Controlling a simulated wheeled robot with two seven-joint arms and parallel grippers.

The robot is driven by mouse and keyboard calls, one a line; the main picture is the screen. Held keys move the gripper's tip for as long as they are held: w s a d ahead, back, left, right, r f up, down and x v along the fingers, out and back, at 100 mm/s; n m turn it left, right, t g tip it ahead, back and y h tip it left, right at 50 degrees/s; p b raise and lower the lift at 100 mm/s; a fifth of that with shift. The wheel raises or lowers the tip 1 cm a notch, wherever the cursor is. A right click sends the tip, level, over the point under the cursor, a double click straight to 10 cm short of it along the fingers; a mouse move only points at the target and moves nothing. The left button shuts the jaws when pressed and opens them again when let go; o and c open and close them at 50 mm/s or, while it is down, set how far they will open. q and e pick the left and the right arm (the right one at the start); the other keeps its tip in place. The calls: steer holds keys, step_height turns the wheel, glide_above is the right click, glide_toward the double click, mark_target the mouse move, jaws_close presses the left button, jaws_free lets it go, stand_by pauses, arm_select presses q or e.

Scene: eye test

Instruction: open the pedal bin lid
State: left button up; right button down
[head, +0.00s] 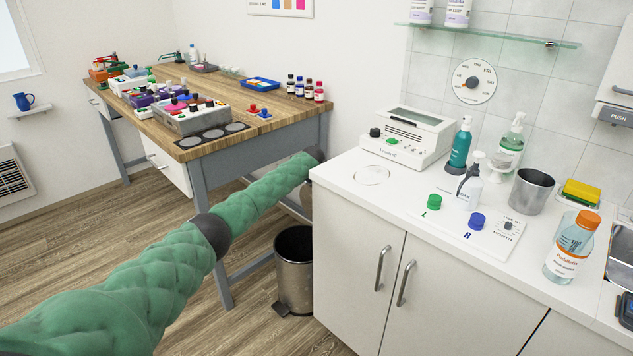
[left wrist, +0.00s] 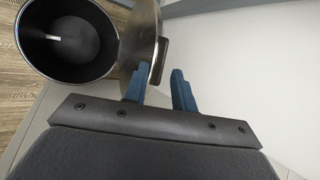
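The pedal bin (head: 294,285) is a metal cylinder on the floor beside the white cabinet, with a dark pedal (head: 280,309) at its foot. Its mouth is uncovered. In the left wrist view the bin's black inside (left wrist: 85,50) shows, and the metal lid (left wrist: 136,35) stands swung up at its right side, with a dark tab (left wrist: 159,60) on its edge. My right gripper is not in view.
The white cabinet (head: 360,260) stands close on the bin's right; its worktop holds bottles, a steel cup (head: 531,191) and a white device (head: 405,138). A wooden workbench (head: 225,150) with grey legs is behind.

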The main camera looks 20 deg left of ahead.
arm_select(q)
steer(key=v, duration=0.4)
steer(key=shift+s+d+r, duration=0.15)
steer(key=shift+s+r, duration=0.05)
steer(key=shift+r, duration=0.1)
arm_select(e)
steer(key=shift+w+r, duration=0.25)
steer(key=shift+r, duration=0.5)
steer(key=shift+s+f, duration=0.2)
